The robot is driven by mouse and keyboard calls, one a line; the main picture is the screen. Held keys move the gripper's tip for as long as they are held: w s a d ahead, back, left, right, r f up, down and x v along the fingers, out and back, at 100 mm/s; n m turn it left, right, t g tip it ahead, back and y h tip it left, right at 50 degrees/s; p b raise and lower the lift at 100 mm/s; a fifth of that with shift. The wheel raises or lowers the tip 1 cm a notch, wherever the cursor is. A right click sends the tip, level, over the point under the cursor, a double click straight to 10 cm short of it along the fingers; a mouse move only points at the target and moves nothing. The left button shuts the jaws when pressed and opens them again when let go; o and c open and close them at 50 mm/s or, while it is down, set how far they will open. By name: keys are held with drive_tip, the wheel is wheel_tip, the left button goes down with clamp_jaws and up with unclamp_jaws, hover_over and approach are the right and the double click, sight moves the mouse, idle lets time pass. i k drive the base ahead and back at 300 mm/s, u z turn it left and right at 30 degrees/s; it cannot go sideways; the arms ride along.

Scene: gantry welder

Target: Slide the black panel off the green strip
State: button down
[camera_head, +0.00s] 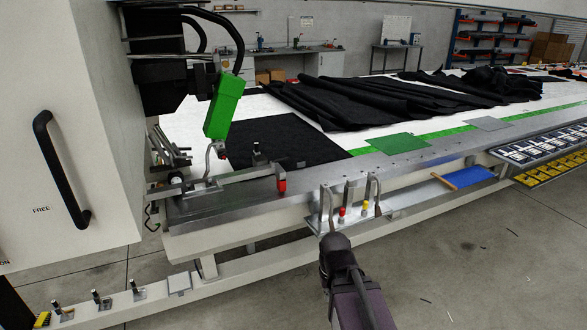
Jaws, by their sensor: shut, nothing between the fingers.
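The black panel (285,139) is a flat dark sheet on the white table at the left, under the green tool head. Its front right corner meets the near end of the green strip (365,150), and I cannot tell how much of the strip it covers. The strip runs right along the table's front edge. A dark arm link of mine rises from the bottom centre, ending in front of the table and apart from the panel. I cannot make out my gripper or its fingers.
A green tool head (224,105) and a metal bar (230,178) with a red-tipped clamp stand at the panel. Rumpled black cloth (355,100) lies behind. A green square (398,142) lies on the strip. A small rack (350,207) juts from the front edge. Floor at right is mostly clear.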

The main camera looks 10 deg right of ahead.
sight(281, 136)
drive_tip(key=z, duration=0.1)
drive_tip(key=i, duration=1)
drive_tip(key=u, duration=0.05)
